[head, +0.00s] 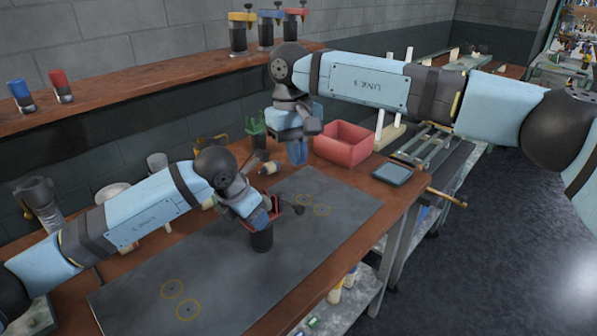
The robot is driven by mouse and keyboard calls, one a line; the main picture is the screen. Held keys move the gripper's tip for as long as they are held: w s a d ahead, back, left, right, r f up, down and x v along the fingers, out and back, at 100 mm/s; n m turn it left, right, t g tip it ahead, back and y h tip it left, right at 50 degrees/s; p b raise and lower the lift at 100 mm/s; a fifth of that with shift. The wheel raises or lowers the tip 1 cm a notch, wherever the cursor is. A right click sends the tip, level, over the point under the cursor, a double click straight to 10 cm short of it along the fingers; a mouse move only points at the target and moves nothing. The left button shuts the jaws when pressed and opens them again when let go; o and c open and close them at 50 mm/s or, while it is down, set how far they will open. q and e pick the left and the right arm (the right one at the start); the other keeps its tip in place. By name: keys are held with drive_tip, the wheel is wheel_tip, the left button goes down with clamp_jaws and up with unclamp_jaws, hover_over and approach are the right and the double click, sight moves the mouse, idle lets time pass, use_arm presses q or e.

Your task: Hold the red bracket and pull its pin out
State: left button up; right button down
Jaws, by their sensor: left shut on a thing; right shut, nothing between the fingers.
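The red bracket (273,218) sits around the top of a dark upright cylinder (262,241) on the dark mat. My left gripper (264,207) is shut on the red bracket and hides much of it. A dark knobbed piece (297,209) sticks out to the right beside the bracket; I cannot tell if it is the pin. My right gripper (298,155) is shut and empty, pointing down above the back of the mat, behind and right of the bracket.
The dark mat (220,275) has yellow ring marks and free room. A red bin (343,143) and a small blue-grey tray (394,174) stand at the right. A green piece (256,126) stands behind. The shelf (140,82) holds similar coloured brackets on dark cylinders.

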idle(0.3)
use_arm(q)
drive_tip(key=o, duration=1.2)
drive_tip(key=shift+o, duration=0.2)
